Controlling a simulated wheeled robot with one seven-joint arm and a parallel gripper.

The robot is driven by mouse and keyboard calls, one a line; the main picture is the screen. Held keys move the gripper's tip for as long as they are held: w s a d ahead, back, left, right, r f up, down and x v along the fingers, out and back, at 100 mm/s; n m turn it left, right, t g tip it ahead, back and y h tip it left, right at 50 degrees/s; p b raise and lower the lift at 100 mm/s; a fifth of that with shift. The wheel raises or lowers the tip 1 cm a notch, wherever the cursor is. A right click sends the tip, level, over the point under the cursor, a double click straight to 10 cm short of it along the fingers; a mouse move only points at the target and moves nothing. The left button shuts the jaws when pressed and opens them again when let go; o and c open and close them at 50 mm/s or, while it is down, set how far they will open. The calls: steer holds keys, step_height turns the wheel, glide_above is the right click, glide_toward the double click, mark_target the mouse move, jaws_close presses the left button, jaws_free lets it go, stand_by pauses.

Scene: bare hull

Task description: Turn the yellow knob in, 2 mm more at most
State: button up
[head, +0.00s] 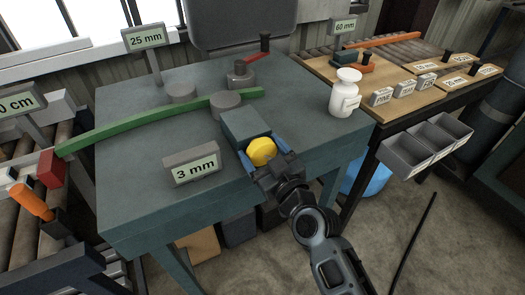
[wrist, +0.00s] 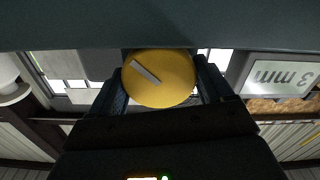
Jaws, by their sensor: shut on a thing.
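The yellow knob (head: 262,151) is on the front face of a dark blue-grey block (head: 246,124) at the near edge of the bench. In the wrist view the round yellow knob (wrist: 160,78) carries a pale slanted pointer line, running from upper left to lower right. My gripper (head: 267,163) is shut on the knob, with one finger on each side of it; the gripper (wrist: 160,85) also shows so in the wrist view. A sign reading "3 mm" (head: 192,168) stands left of the knob. The gripper hides part of the knob's right side in the head view.
A long green strip (head: 160,120) lies across the bench (head: 130,196) between grey round posts (head: 225,104). A white bottle (head: 345,93) stands on the right. Grey bins (head: 408,153) hang farther right.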

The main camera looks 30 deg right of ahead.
steer(key=shift+m, duration=1.2)
steer(key=shift+d+m+p, duration=0.15)
steer(key=shift+m+p, duration=0.4)
steer(key=shift+m, duration=1.25)
steer(key=o, duration=1)
steer(key=shift+c, duration=0.2)
steer(key=shift+s, duration=0.1)
